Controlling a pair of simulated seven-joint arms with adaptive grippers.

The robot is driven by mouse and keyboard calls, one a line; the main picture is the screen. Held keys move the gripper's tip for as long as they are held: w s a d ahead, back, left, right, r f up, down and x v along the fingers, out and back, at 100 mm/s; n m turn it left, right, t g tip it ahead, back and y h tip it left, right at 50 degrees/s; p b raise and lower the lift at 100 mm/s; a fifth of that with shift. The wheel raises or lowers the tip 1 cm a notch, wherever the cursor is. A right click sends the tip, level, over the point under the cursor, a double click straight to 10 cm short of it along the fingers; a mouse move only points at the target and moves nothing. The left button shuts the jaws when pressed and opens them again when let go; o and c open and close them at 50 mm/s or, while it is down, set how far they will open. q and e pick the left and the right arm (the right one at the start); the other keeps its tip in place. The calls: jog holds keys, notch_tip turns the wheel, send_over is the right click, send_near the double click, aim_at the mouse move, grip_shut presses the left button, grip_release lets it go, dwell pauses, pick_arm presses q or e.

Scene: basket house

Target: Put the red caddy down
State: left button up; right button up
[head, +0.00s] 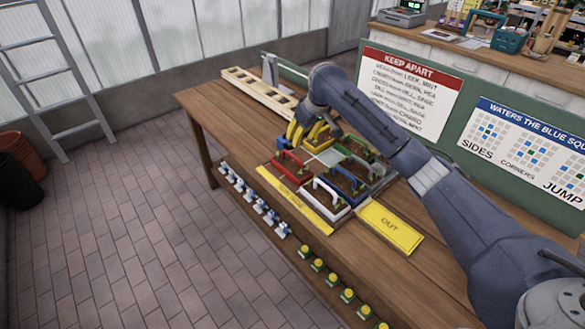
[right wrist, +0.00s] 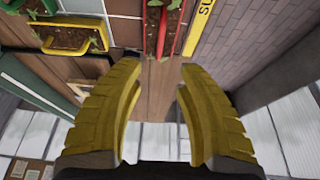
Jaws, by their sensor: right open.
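The red caddy (head: 281,171) stands on the wooden table at the left end of the group of caddies, in the head view. Its red frame shows at the top of the right wrist view (right wrist: 163,38), with soil and small plants. My right gripper (head: 294,137) has yellow fingers and is just behind the red caddy, apart from it. In the right wrist view my right gripper (right wrist: 160,72) is open, with nothing between its fingers. My left gripper is not in view.
A yellow caddy (head: 318,132) is close beside my right gripper. Blue, white and green caddies stand to the right. A yellow strip (head: 295,200) and a yellow OUT plate (head: 390,228) lie in front. A wooden rack (head: 258,94) lies at the back left.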

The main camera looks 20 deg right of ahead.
aim_at(292, 155)
jog(key=shift+x, duration=6.25)
jog(key=shift+c, duration=0.3)
grip_shut()
